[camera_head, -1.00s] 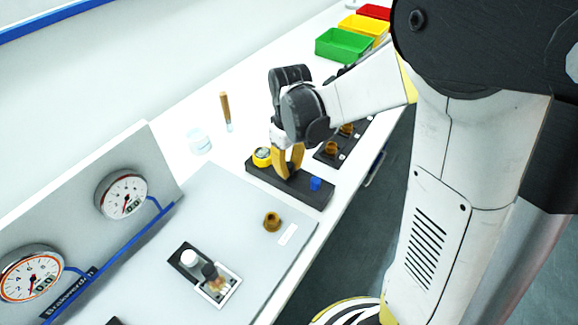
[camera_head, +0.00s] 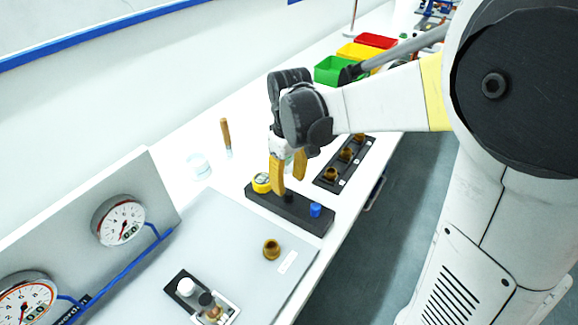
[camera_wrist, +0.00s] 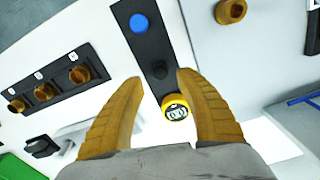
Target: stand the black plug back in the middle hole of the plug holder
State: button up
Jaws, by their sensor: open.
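The plug holder (camera_head: 268,202) is a dark bar on the bench, also in the wrist view (camera_wrist: 150,45). The black plug (camera_head: 289,197) stands in its middle, a short dark stub that looks seated in the hole; the wrist view shows its round top (camera_wrist: 159,69). A blue plug (camera_head: 315,210) stands at the right end, and a round yellow piece with a dial-like face (camera_head: 262,182) is at the left end. My gripper (camera_head: 288,184) is open above the middle, its two tan fingers spread apart with nothing between them; they also show in the wrist view (camera_wrist: 158,76).
A dark strip with several brass fittings (camera_head: 331,174) lies behind the holder. A loose brass fitting (camera_head: 271,249) sits on the grey panel (camera_head: 225,240) in front. Coloured bins (camera_head: 330,70) are at the back.

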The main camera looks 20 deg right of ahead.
aim_at(289, 193)
notch_tip(289, 193, up, 6)
jog(key=shift+r, duration=0.25)
jog(key=shift+s, duration=0.1)
